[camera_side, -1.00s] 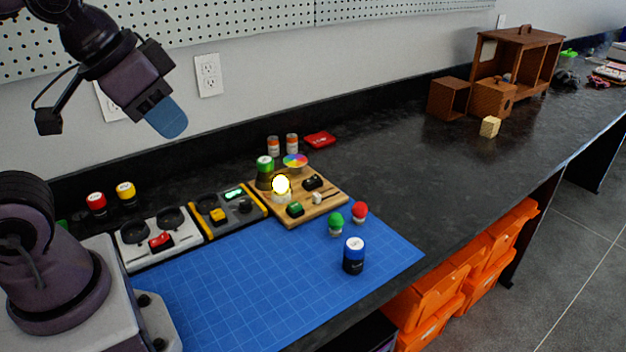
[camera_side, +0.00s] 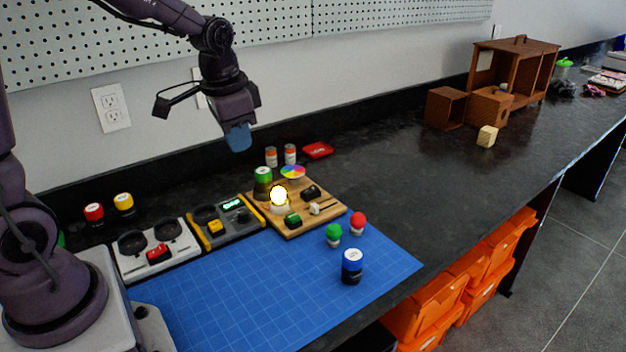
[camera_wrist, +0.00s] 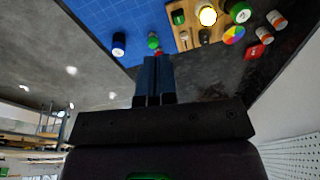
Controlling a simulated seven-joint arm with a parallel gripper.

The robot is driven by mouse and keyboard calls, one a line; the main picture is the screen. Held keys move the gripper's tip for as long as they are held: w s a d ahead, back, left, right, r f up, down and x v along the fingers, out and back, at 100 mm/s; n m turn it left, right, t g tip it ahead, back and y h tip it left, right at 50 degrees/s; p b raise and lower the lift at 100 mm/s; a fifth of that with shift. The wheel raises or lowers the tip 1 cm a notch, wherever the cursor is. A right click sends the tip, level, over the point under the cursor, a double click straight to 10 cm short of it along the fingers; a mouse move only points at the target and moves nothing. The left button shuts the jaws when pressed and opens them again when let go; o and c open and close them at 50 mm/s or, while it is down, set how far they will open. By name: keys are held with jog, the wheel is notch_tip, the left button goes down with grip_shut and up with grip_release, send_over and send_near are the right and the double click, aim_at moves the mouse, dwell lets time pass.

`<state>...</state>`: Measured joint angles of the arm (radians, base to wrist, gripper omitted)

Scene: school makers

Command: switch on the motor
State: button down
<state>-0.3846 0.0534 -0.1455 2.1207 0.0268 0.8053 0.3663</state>
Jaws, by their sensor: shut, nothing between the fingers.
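The wooden board (camera_side: 333,201) lies at the far edge of the blue mat. It bears a glowing bulb (camera_side: 279,196), a multicoloured disc (camera_side: 292,172), a green block-like part (camera_side: 293,220), a black part (camera_side: 311,192) and a small white-topped part (camera_side: 315,209). A green-topped battery (camera_side: 263,176) stands at its back left. I cannot tell which part switches the motor. My gripper (camera_side: 239,140) is shut and empty, high above and behind the board's left side. In the wrist view the blue fingers are together, and the disc (camera_wrist: 233,34) and bulb (camera_wrist: 208,16) show beyond them.
Left of the board stand a grey-yellow device (camera_side: 240,228) and a white two-well device with a red switch (camera_side: 158,254). Orange-white cylinders (camera_side: 271,157) stand behind.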

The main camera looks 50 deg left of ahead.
aim_at(313, 188)
jog(key=w+a+f+m+t, duration=0.1)
jog(key=w+a+f+m, duration=0.3)
jog(key=w+m, duration=0.4)
jog(key=w+a+f+m+t, duration=0.1)
jog(key=w+a+f+m, duration=0.4)
jog(key=w+m, duration=0.3)
jog(key=shift+w+a+f+t+h, duration=0.2)
jog(key=shift+w+a+t+h, duration=0.15)
jog(key=shift+w+a, duration=0.3)
jog(key=x, duration=1.4)
